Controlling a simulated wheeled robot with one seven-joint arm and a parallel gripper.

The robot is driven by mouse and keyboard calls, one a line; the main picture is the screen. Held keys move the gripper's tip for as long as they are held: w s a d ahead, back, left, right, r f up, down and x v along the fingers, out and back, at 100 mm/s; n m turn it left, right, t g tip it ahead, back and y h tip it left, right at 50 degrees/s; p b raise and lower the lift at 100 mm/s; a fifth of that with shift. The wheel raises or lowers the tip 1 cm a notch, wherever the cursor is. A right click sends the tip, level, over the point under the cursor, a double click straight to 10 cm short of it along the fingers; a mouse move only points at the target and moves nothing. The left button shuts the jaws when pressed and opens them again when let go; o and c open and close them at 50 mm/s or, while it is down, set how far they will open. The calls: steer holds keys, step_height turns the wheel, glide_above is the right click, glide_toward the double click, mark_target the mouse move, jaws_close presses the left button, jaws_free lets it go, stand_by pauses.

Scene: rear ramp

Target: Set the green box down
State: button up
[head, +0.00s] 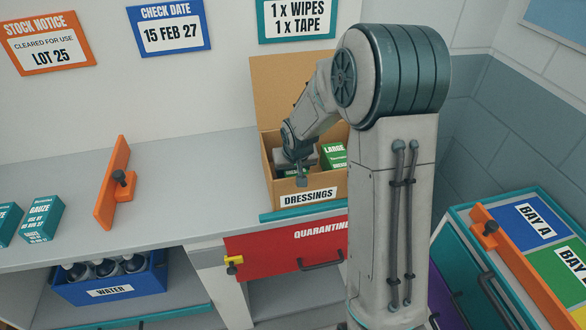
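A green box marked LARGE (334,153) sits inside the open cardboard box labelled DRESSINGS (308,195). A bit of another green surface (289,173) shows low inside the same cardboard box, mostly hidden by my gripper. My gripper (301,180) points down into the cardboard box, to the left of the LARGE box. Its fingers are small and dark here, and I cannot tell whether they are open or hold something. Teal-green gauze boxes (41,219) stand at the far left of the counter.
An orange panel with a dark knob (114,185) stands upright on the counter (190,185). Below are a blue WATER bin (110,289) and a red QUARANTINE drawer (275,250). A unit with BAY A (535,222) and an orange panel (517,262) stands at right.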

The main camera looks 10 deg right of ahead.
steer(key=shift+f, duration=0.2)
steer(key=o, duration=1.1)
steer(key=shift+r, duration=0.1)
steer(key=shift+r, duration=0.55)
steer(key=v, duration=1.1)
steer(key=shift+s, duration=0.15)
steer(key=shift+g, duration=0.7)
steer(key=s+r, duration=0.1)
steer(key=s, duration=0.6)
steer(key=s+r, duration=0.1)
steer(key=s, duration=0.7)
steer(key=s+r, duration=0.1)
steer(key=s, duration=0.7)
steer(key=shift+s+r, duration=0.2)
steer(key=shift+s, duration=0.05)
